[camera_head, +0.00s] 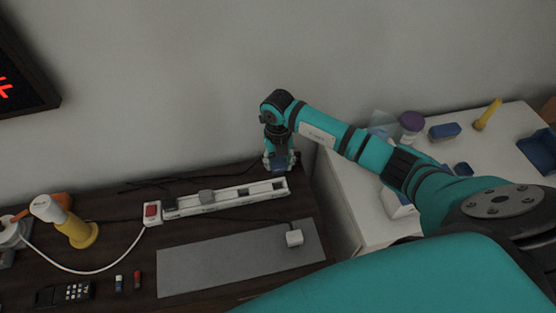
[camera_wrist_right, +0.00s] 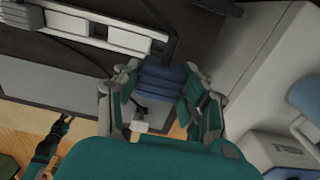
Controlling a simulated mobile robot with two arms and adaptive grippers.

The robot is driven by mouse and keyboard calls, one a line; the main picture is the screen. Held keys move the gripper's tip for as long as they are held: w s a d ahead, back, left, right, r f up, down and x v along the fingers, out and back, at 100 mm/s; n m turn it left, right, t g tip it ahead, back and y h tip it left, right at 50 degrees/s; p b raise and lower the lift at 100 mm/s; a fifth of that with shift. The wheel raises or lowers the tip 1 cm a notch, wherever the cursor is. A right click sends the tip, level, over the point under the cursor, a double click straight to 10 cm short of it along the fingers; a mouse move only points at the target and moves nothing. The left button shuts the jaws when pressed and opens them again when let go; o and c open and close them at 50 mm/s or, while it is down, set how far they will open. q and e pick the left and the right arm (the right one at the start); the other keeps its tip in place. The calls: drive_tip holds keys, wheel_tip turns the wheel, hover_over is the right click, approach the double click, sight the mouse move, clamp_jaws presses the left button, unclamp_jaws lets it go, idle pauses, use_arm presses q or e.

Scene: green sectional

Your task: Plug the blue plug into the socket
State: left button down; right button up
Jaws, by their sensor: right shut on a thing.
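My right gripper (camera_head: 280,163) is at the back right of the dark table, just beyond the right end of the white power strip (camera_head: 240,194). It is shut on the blue plug (camera_head: 278,169), which shows as a ridged blue block (camera_wrist_right: 163,80) between the fingers in the right wrist view. My left gripper is not clearly seen.
A grey mat (camera_head: 215,263) lies in front of the strip, with a white plug (camera_head: 294,237) on it. A white cabinet (camera_head: 350,205) with a purple-lidded jar (camera_head: 411,122) stands close on the right. The wall is behind.

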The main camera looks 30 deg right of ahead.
drive_tip(key=b, duration=0.5)
hover_over(278, 179)
drive_tip(key=s+a, duration=0.1)
drive_tip(key=s, duration=0.1)
drive_tip(key=shift+w+f, duration=0.1)
drive_tip(key=shift+f, duration=2.8)
drive_tip(key=shift+f+b, duration=1.65)
drive_tip(key=shift+f, duration=0.45)
drive_tip(key=o, duration=1.2)
drive_tip(key=shift+o, duration=0.2)
drive_tip(key=shift+r, duration=0.1)
wheel_tip(278, 179, up, 12)
